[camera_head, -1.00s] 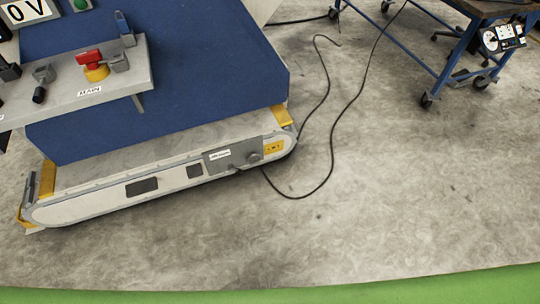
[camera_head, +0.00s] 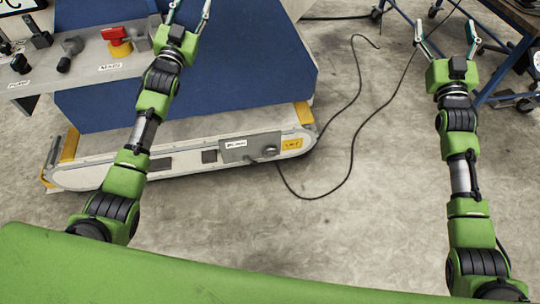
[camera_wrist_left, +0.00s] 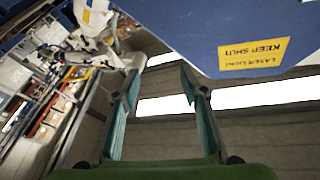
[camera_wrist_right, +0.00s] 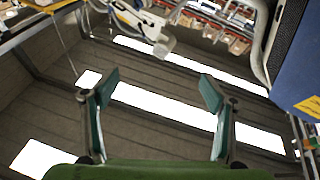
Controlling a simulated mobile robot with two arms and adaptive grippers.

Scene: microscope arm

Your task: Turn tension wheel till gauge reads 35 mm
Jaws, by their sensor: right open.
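No tension wheel or gauge can be made out for certain in any view. My left gripper (camera_head: 190,14) is open and empty at the top of the head view, in front of the blue cabinet (camera_head: 235,70). Its spread fingers also show in the left wrist view (camera_wrist_left: 158,80). My right gripper (camera_head: 445,32) is open and empty over bare floor, left of a cart. Its wide-apart fingers also show in the right wrist view (camera_wrist_right: 157,82). A pale jointed piece (camera_wrist_right: 145,38) shows beyond them, too unclear to name.
A grey panel (camera_head: 85,62) carries a red rotary switch (camera_head: 117,40) and dark knobs. The cabinet stands on a pale base (camera_head: 190,165) with yellow corners. A black cable (camera_head: 352,150) lies on the floor. A blue-framed cart (camera_head: 500,70) stands at upper right.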

